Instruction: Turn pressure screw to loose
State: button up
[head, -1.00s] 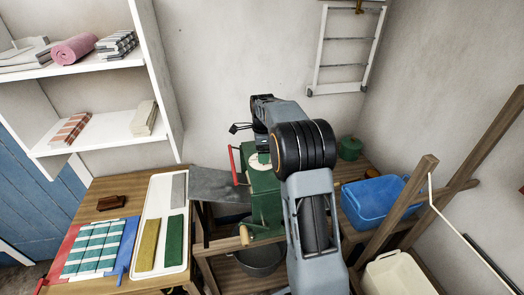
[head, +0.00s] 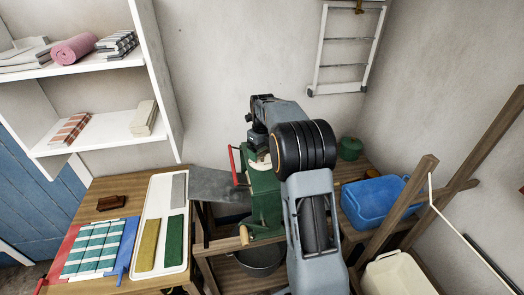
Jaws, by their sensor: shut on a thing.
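The green wringer (head: 265,198) stands at the middle of the bench, with a pale round dial (head: 259,166) on its top. A red lever (head: 233,165) is at its left side and a crank with a wooden grip (head: 244,234) at its front. My gripper (head: 258,147) points down over the dial and is shut on the pressure screw at the wringer's top. The screw itself is hidden behind the gripper, and my arm covers the wringer's right side. The fingertips are too small to make out clearly.
A grey metal sheet (head: 212,184) slopes left of the wringer, beside a white tray (head: 154,266) holding folded cloths. A dark tub (head: 262,262) sits below. A blue basin (head: 373,205), a green pot (head: 350,148) and wooden posts (head: 402,204) stand to the right.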

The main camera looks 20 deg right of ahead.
aim_at(262, 151)
jog(key=shift+w+r+m, duration=0.1)
jog(key=shift+r+m, duration=0.1)
jog(key=shift+m, duration=1.7)
jog(key=o, duration=0.7)
jog(key=shift+f, duration=0.1)
jog(key=shift+o, duration=0.2)
notch_tip(262, 151, up, 14)
jog(key=shift+b, duration=0.45)
jog(key=shift+f, duration=0.2)
